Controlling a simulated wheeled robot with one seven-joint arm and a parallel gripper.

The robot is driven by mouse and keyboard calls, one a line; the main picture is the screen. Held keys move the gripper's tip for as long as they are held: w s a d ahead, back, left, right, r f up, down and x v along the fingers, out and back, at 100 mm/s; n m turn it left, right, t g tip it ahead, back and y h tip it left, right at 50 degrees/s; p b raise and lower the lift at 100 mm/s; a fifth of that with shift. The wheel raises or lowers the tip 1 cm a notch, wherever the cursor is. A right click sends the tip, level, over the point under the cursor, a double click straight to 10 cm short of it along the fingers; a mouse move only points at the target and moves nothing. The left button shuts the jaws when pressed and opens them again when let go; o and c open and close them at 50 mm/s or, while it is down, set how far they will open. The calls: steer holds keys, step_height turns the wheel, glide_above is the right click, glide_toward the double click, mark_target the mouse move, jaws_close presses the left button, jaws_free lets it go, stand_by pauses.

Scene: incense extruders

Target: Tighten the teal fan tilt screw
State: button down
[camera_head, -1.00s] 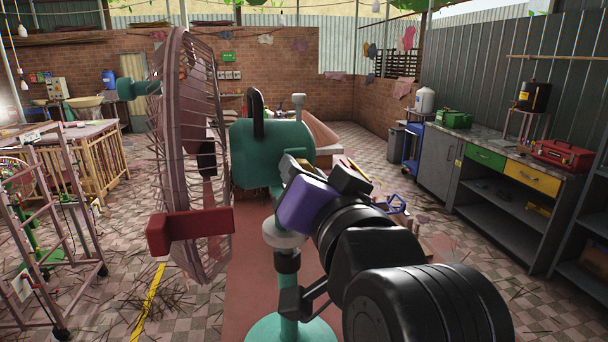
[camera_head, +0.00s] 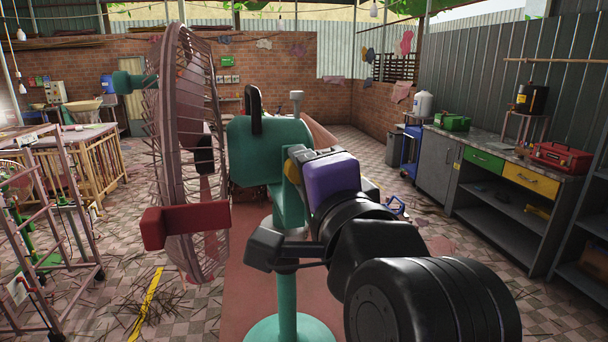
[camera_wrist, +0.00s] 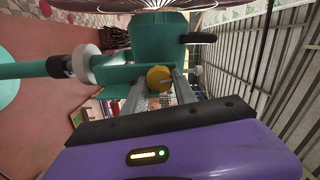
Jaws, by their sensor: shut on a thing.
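The teal fan (camera_head: 266,152) stands upright, its pink cage facing left and its teal motor housing to the right. In the wrist view, the tilt screw, a round yellow knob (camera_wrist: 159,78), sits at the teal bracket under the housing (camera_wrist: 158,38). My gripper (camera_wrist: 161,86) is shut on the knob, with one grey finger on each side of it. In the head view, my gripper (camera_head: 295,170) is against the bracket side, and its purple casing hides most of the screw area.
A black handle (camera_head: 255,110) rises from the fan housing. A red block (camera_head: 187,226) shows in front of the cage. A workbench (camera_head: 545,170) with a red toolbox (camera_head: 562,156) runs along the right wall. A pink metal rack (camera_head: 60,230) stands at left.

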steer(key=shift+f+m, duration=0.1)
steer(key=shift+m, duration=0.5)
steer(key=c, duration=1)
jaws_free()
steer(key=b+v, duration=0.1)
steer(key=v, duration=0.7)
steer(key=shift+b, duration=0.35)
steer(key=shift+w, duration=0.1)
